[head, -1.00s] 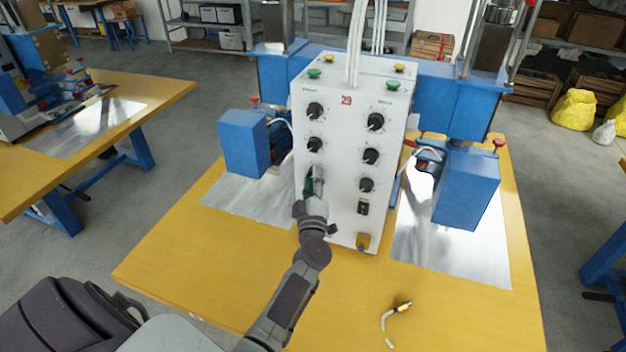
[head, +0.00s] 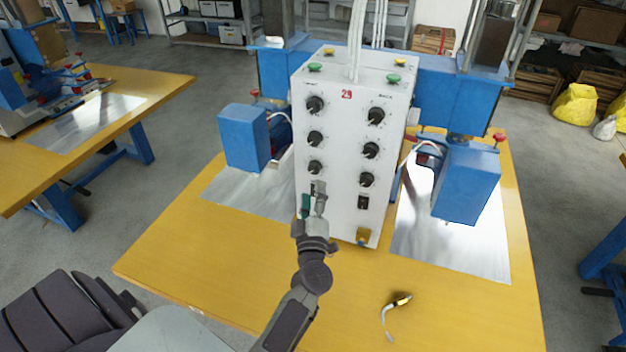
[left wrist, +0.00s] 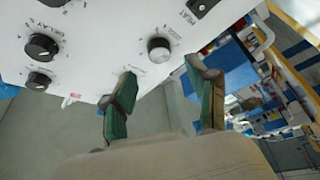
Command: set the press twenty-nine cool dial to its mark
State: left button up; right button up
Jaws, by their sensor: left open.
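The white control box (head: 340,215) of press twenty-nine carries black dials in two columns and a red 29. My left gripper (head: 313,193) is open and empty at the box's front, just below the lowest dial of the left column (head: 315,167). In the left wrist view a dial with a pale face (left wrist: 158,50) lies beyond the gap between the green-padded fingertips (left wrist: 165,80), apart from them. Its lettering is too small to read, so I cannot tell which dial is the cool one or where its mark is. My right gripper is out of view.
Blue press units (head: 243,138) and (head: 467,185) flank the box over shiny metal plates. A small yellow-tipped part with a pale lead (head: 400,301) lies on the yellow table (head: 225,265) at the front right. The table's front left is clear.

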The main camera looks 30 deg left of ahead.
pick_arm(q)
jog(key=v, duration=0.5)
jog(key=shift+s+d, duration=0.2)
jog(key=shift+s, duration=0.1)
